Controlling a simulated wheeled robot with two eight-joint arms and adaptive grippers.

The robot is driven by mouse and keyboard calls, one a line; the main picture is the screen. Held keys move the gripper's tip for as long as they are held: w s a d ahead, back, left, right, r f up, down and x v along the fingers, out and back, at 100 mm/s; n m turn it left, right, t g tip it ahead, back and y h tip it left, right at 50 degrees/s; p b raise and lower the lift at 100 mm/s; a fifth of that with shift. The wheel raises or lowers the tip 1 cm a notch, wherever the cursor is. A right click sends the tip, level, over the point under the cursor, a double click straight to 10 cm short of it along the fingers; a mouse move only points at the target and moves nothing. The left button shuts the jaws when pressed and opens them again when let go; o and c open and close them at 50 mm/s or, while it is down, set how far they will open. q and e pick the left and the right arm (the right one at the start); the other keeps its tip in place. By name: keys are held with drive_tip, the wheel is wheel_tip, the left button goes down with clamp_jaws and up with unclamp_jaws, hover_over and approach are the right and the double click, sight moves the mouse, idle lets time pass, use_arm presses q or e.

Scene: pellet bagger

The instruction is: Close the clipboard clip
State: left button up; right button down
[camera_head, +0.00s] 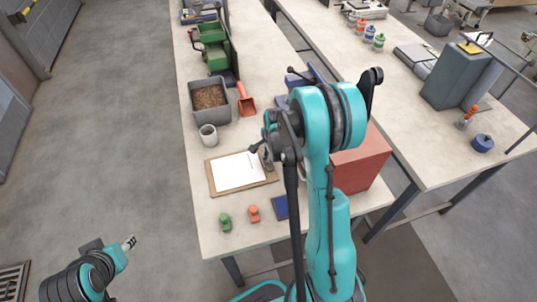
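A brown clipboard (214,187) with a white sheet lies flat on the near part of the left table. Its clip end is at the right, where dark and grey parts crowd together, so I cannot tell how the clip stands. My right gripper (260,154) is at this right end, close above or touching it; its fingers are small and partly hidden by my own arm. I cannot see whether it is open or shut. My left gripper (129,243) is low at the left, over the floor, away from the table, and its fingers are too small to judge.
On the table (222,243) are a grey bin of brown pellets (209,97), an orange scoop (246,100), a white cup (208,135), a green stamp (225,222), an orange stamp (254,213) and a blue pad (280,207). A red box (366,166) stands right, partly behind my arm.

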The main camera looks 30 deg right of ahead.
sight(256, 166)
idle(0.3)
drive_tip(key=h+b, duration=0.1)
drive_tip(key=a+h+b, duration=0.2)
drive_tip(key=shift+w+f+g+h, duration=0.15)
drive_tip(key=shift+w+g+h, duration=0.1)
drive_tip(key=shift+g+h, duration=0.15)
drive_tip(key=h+b, duration=0.2)
drive_tip(key=a+f+h+b, duration=0.1)
drive_tip(key=h+b, duration=0.1)
drive_tip(key=b, duration=0.1)
drive_tip(key=a+n+g+h+b, duration=0.1)
drive_tip(key=h+b, duration=0.1)
drive_tip(key=shift+w+a+f+b, duration=0.2)
drive_tip(key=shift+w+f+b, duration=0.05)
drive_tip(key=shift+w+b, duration=0.1)
drive_tip(key=shift+a+f+n+g+h+b, duration=0.1)
drive_tip(key=shift+a+n+g+h+b, duration=0.05)
drive_tip(key=shift+h+b, duration=0.45)
drive_tip(key=shift+a+n+g+h+b, duration=0.1)
drive_tip(key=shift+n+g+h+b, duration=0.05)
drive_tip(key=shift+h+b, duration=0.4)
drive_tip(key=c, duration=1.4)
unclamp_jaws()
drive_tip(key=v, duration=1.2)
